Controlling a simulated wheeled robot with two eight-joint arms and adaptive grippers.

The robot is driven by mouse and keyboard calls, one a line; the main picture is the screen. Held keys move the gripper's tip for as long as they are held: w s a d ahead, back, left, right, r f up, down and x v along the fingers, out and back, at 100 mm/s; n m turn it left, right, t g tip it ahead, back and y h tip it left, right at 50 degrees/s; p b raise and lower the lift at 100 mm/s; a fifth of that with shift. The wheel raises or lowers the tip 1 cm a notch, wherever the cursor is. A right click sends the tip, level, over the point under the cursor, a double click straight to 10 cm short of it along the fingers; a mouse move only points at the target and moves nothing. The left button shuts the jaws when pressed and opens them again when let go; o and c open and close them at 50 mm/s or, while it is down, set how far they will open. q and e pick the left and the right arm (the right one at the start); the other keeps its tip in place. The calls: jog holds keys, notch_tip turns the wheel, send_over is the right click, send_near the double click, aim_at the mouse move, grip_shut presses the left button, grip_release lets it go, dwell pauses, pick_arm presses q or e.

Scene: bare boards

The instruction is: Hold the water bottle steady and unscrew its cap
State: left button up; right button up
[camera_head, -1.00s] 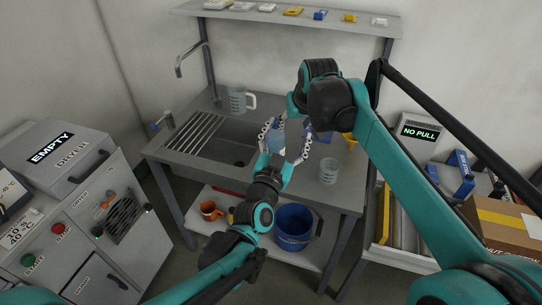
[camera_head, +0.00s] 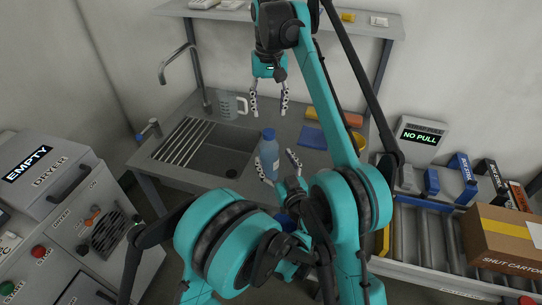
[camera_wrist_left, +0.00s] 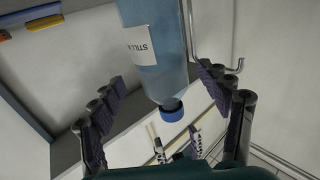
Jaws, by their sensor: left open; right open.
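The water bottle (camera_head: 269,158) stands upright on the steel counter, pale blue with a white label. Its blue cap (camera_head: 269,134) is on the neck. In the left wrist view the bottle (camera_wrist_left: 158,60) looks upside down, with the cap (camera_wrist_left: 172,111) between the finger pads in the picture. My left gripper (camera_head: 278,168) is open, low at the bottle's near side; contact cannot be told. My right gripper (camera_head: 269,104) is open and empty, fingers pointing down, above and behind the cap. Its fingers also show in the left wrist view (camera_wrist_left: 177,146), beyond the cap.
A sink (camera_head: 222,158) with a drain rack and a clear jug (camera_head: 232,105) lie left of the bottle. A blue cloth or pad (camera_head: 312,137) and an orange item (camera_head: 321,114) lie to the right. A shelf (camera_head: 365,25) runs above. My left arm hides the counter's front.

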pick_arm(q)
jog(key=shift+w+a+f, duration=0.1)
jog(key=shift+w+f, duration=0.1)
jog(key=shift+f, duration=0.3)
jog(key=shift+x, duration=3.55)
jog(key=shift+a, duration=0.1)
grip_shut()
